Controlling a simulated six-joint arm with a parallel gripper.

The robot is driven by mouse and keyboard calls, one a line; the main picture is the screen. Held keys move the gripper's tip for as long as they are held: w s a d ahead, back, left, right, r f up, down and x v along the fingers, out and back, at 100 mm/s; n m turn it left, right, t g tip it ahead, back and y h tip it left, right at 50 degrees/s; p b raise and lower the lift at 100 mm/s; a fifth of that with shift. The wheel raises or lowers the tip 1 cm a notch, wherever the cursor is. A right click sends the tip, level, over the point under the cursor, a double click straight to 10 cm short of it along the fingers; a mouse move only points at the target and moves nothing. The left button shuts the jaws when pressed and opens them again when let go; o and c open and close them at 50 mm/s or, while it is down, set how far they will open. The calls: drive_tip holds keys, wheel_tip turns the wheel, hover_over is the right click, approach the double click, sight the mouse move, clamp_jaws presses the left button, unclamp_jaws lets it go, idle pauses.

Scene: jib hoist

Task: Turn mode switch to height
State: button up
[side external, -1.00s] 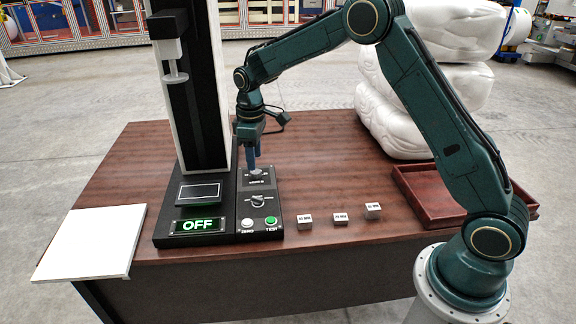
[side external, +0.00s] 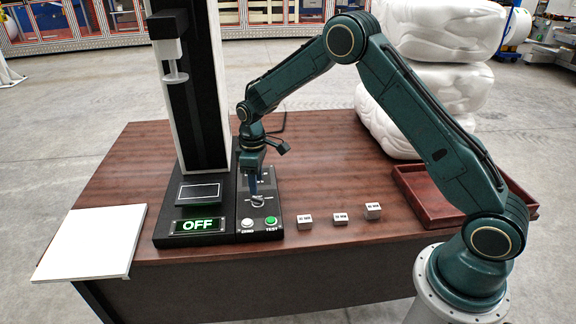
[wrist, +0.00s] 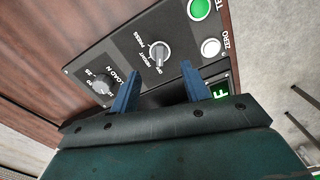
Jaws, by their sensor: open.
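The mode switch (wrist: 160,52) is a round grey knob on the dark control panel, with OFF, HEIGHT and PRESS labels around it. Its light pointer mark seems to face OFF. It also shows in the side view (side external: 258,201), just below my fingers. My gripper (wrist: 160,70) is open and empty, its two blue fingers pointing down at the panel with the knob in the gap ahead of them. In the side view my gripper (side external: 255,191) is over the panel, close to the knob; I cannot tell if it touches. The display (side external: 198,225) reads OFF in green.
A second knob marked LOAD N (wrist: 100,84) is beside the switch. A green TEST button (side external: 271,220) and a white ZERO button (side external: 247,223) are at the panel's front. Several small labelled blocks (side external: 340,219) stand to the right. A red-brown tray (side external: 412,186) is farther right.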

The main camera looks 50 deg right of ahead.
sight(257, 198)
drive_tip(key=shift+f, duration=3)
drive_tip(key=c, duration=1)
